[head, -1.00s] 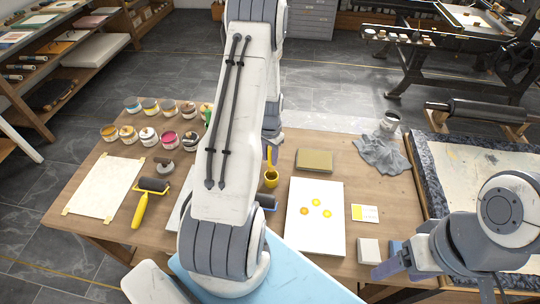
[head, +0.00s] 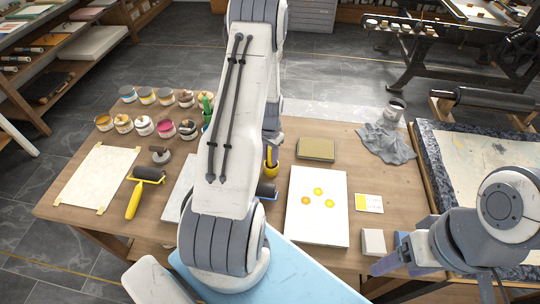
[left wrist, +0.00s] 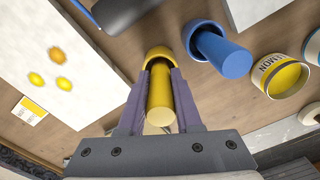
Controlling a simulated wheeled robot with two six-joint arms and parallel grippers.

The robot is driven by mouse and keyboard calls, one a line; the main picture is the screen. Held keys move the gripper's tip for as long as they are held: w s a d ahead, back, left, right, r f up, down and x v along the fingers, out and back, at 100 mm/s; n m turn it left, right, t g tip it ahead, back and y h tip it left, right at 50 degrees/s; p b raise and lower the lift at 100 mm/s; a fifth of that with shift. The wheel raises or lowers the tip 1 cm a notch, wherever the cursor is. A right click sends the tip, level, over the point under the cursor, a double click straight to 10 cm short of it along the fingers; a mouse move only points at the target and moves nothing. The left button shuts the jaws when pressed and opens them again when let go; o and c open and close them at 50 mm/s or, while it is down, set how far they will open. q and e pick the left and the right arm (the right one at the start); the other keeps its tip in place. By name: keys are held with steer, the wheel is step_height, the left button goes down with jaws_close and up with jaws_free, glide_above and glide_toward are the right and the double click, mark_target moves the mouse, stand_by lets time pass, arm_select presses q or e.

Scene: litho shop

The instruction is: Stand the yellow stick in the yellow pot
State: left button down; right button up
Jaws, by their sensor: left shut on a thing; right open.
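The yellow stick (left wrist: 160,92) is between the two fingers of my left gripper (left wrist: 158,98), which is shut on it. The stick's far end meets the mouth of the yellow pot (left wrist: 160,52); I cannot tell how deep it reaches inside. In the head view the yellow pot (head: 271,169) stands on the table just right of my left arm, with the stick (head: 268,155) rising above it. My left gripper is mostly hidden there behind the arm. My right gripper (head: 388,266) is open and empty at the table's front right.
A blue pot (left wrist: 195,33) with a blue stick (left wrist: 224,56) stands close to the yellow pot. A white sheet (head: 303,225) with yellow and orange dots lies to the right. Ink tins (head: 144,126) and a yellow-handled roller (head: 136,200) are at the left.

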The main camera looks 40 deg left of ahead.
arm_select(q)
steer(key=c, duration=0.5)
jaws_free()
step_height(320, 180, up, 10)
steer(key=shift+r+b, duration=0.25)
steer(key=shift+b, duration=0.55)
